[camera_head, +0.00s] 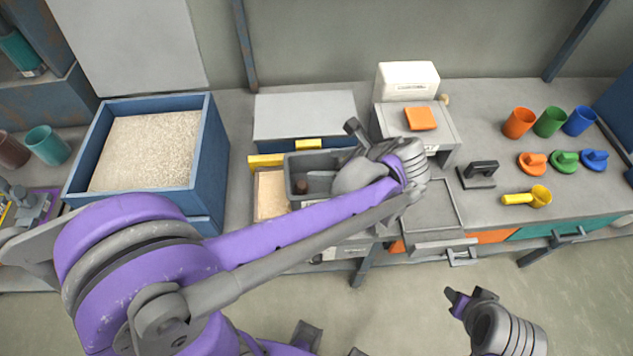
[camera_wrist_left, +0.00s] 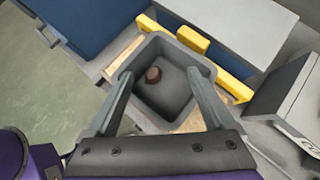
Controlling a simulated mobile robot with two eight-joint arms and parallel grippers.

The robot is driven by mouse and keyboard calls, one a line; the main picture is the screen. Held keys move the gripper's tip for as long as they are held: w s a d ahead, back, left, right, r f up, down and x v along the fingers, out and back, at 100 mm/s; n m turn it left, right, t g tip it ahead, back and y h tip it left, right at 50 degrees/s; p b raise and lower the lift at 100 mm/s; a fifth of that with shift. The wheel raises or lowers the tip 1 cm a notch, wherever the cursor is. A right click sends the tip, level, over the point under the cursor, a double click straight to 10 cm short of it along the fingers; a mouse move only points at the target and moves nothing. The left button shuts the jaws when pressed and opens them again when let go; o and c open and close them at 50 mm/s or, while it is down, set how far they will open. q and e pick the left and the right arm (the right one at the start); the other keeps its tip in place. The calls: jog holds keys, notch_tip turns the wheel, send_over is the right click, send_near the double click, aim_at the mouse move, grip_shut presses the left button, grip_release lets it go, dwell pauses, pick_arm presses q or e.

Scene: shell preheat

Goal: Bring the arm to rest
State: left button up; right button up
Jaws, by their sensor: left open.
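My left arm reaches across the bench from the left. Its gripper (camera_head: 340,160) is over a grey open bin (camera_head: 297,171), and part of the bin is hidden behind it. In the left wrist view the two fingers of the left gripper (camera_wrist_left: 159,75) are spread apart with nothing between them.
A blue box of pale grains (camera_head: 150,150) stands left of the bin. A white machine with an orange pad (camera_head: 421,118) stands right of it. Coloured cups (camera_head: 549,121), lids (camera_head: 564,161) and a yellow scoop (camera_head: 540,196) are farther right. Floor in front is clear.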

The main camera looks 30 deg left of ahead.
pick_arm(q)
jog(key=v, duration=0.2)
jog(key=shift+s+d+r, duration=0.1)
jog(key=shift+d+r, duration=0.15)
jog(key=shift+a, duration=0.1)
jog(key=s+f+n+t+h, duration=0.1)
jog(key=s+f+n+h, duration=0.2)
jog(key=s+n, duration=0.3)
jog(key=s+f+n+t+h, duration=0.2)
jog(key=s+f+n+h, duration=0.2)
jog(key=n, duration=1)
jog(key=s+a+h, duration=0.1)
jog(key=s+h, duration=0.1)
jog(key=s, duration=0.1)
jog(key=shift+n, duration=0.3)
jog(key=shift+s, duration=0.15)
